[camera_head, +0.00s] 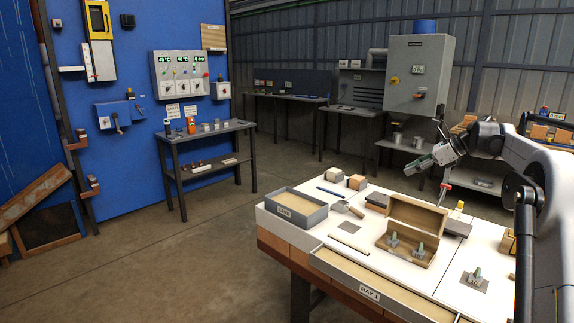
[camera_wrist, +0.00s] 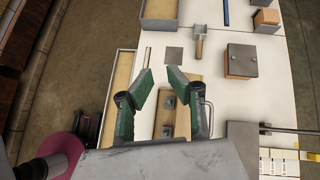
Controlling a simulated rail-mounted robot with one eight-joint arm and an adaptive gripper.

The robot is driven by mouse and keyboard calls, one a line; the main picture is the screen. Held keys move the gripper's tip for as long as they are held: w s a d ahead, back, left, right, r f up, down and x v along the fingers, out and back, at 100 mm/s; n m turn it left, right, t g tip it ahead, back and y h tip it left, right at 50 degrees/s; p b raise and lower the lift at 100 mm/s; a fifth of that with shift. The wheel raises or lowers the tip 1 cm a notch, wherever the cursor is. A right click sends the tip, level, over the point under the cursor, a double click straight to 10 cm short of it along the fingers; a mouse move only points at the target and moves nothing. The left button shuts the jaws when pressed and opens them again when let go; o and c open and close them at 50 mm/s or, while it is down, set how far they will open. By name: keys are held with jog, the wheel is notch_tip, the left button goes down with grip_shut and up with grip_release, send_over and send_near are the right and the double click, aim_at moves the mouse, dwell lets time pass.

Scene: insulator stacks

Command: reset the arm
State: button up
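My gripper (camera_head: 424,163) is raised above the far side of the white worktable (camera_head: 337,254), and my arm comes in from the right. In the wrist view the two green fingers of my gripper (camera_wrist: 160,79) are apart with nothing between them. Below them lies an open wooden box (camera_wrist: 183,98) with small grey fittings in it. In the head view the same box (camera_head: 414,214) has its lid up and holds two insulator stacks (camera_head: 392,241). Another insulator stack (camera_head: 477,274) stands on a grey plate at the right.
A grey tray (camera_head: 297,207), a scoop (camera_head: 349,208), a blue rod (camera_head: 329,191) and small wooden blocks (camera_head: 356,182) are on the table. A grey cabinet (camera_head: 419,73) and side benches stand behind. The air around my gripper looks clear.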

jog(key=s+a+r+n+h, duration=0.3)
jog(key=s+a+n, duration=0.3)
jog(key=s+a, duration=0.45)
jog(key=s+a+r+n+h, duration=0.25)
jog(key=s+a+n, duration=0.4)
jog(key=s, duration=0.75)
jog(key=s+a+f+n+h, duration=0.1)
jog(key=s+f+n, duration=0.2)
jog(key=s, duration=0.6)
jog(key=s+a+f+n+t+h, duration=0.1)
jog(key=s+f+n, duration=0.3)
jog(key=s, duration=0.5)
jog(key=s+a+f+n+h, duration=0.1)
jog(key=s+f+n, duration=0.3)
jog(key=s, duration=0.5)
notch_tip(320, 180, down, 3)
jog(key=shift+s+a+r+t+p, duration=0.1)
jog(key=shift+s+a+t+p, duration=0.25)
jog(key=shift+a, duration=0.25)
